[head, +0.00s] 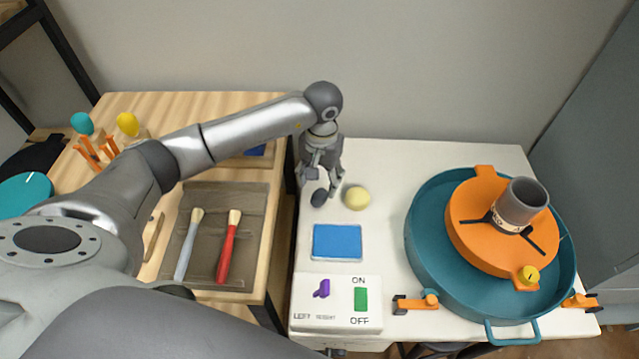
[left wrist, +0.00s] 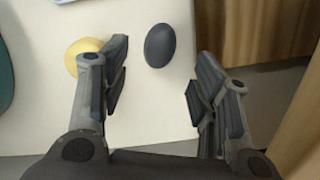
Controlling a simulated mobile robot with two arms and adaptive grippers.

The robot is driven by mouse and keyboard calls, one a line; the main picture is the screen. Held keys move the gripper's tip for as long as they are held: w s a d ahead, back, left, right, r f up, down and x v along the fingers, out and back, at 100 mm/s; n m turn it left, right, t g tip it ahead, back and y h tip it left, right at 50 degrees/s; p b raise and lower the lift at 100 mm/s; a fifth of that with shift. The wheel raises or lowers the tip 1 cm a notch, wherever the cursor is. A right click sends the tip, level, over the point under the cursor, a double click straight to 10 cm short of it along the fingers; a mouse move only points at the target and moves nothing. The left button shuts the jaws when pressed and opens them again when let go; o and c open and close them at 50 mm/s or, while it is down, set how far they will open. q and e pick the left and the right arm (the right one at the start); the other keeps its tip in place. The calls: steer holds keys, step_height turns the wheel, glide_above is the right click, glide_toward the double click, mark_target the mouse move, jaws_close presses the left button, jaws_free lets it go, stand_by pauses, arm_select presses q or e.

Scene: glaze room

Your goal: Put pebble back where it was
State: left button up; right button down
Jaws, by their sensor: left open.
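The pebble (head: 319,198) is a dark grey oval lying on the white table, just below my left gripper in the head view. In the left wrist view the pebble (left wrist: 160,45) lies beyond the fingertips, in line with the gap between them and apart from both. My left gripper (head: 320,183) is open and empty, pointing down over the table's left side; its two fingers also show in the left wrist view (left wrist: 157,85). My right gripper is not in view.
A pale yellow ball (head: 356,198) sits right beside the pebble, close to one finger. A blue pad (head: 337,242) and a switch panel (head: 337,303) lie nearer. A teal basin (head: 423,262) with an orange wheel fills the right. A wooden table (head: 262,215) stands left across a gap.

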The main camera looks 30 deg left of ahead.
mark_target(320, 195)
arm_select(q)
step_height(320, 195, up, 6)
steer(key=shift+f+p, duration=0.1)
steer(key=shift+p, duration=0.85)
